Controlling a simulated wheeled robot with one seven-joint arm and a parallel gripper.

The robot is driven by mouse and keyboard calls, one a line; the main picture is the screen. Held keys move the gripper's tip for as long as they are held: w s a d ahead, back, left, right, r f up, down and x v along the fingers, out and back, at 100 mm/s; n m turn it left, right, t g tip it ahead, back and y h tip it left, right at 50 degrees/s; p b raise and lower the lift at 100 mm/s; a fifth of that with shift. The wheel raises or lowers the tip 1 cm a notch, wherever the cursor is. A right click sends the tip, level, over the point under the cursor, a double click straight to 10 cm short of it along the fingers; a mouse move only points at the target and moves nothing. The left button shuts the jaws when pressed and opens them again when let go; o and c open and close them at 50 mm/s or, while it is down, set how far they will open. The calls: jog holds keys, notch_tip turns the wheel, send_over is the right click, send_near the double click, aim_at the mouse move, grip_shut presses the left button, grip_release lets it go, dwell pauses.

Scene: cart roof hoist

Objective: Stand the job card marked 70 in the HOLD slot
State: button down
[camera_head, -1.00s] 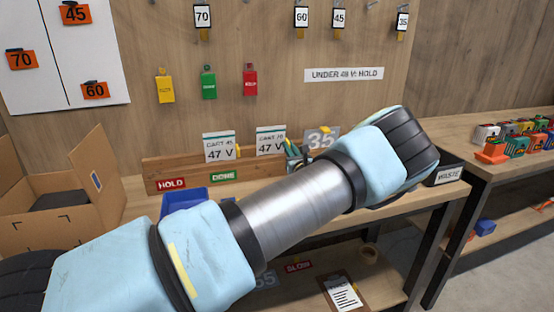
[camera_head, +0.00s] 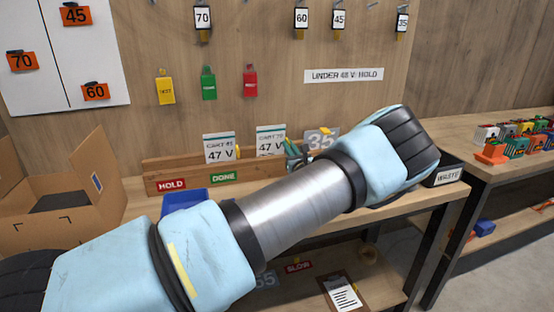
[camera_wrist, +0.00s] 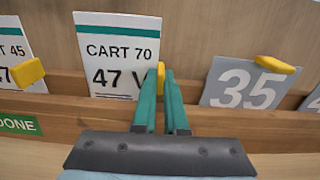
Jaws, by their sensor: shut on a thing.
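The job card marked CART 70, 47 V (camera_wrist: 112,50) is white with a green stripe and stands upright at the wooden rack (camera_wrist: 62,110); it also shows in the head view (camera_head: 268,142). My gripper (camera_wrist: 160,75) has green fingers, shut on the yellow tab at the card's right edge. In the head view the fingers are mostly hidden behind my arm. The red HOLD label (camera_head: 171,184) is on the rack's front at the left, with no card seen above it. The green DONE label (camera_head: 223,177) is right of it.
The CART 45 card (camera_head: 219,149) stands behind the DONE label, left of the held card. A grey 35 card (camera_wrist: 243,85) stands close on the right. A blue bin (camera_head: 184,200) is before the rack. A cardboard box (camera_head: 60,215) stands at left.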

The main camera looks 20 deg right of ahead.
jog(key=shift+r+p, duration=0.9)
jog(key=shift+r, duration=0.5)
jog(key=shift+s+r, duration=0.1)
jog(key=shift+r, duration=0.05)
jog(key=s+r+p, duration=0.2)
jog(key=p, duration=0.1)
jog(key=shift+s+a+r, duration=0.2)
jog(key=shift+s, duration=0.2)
jog(key=shift+s, duration=0.1)
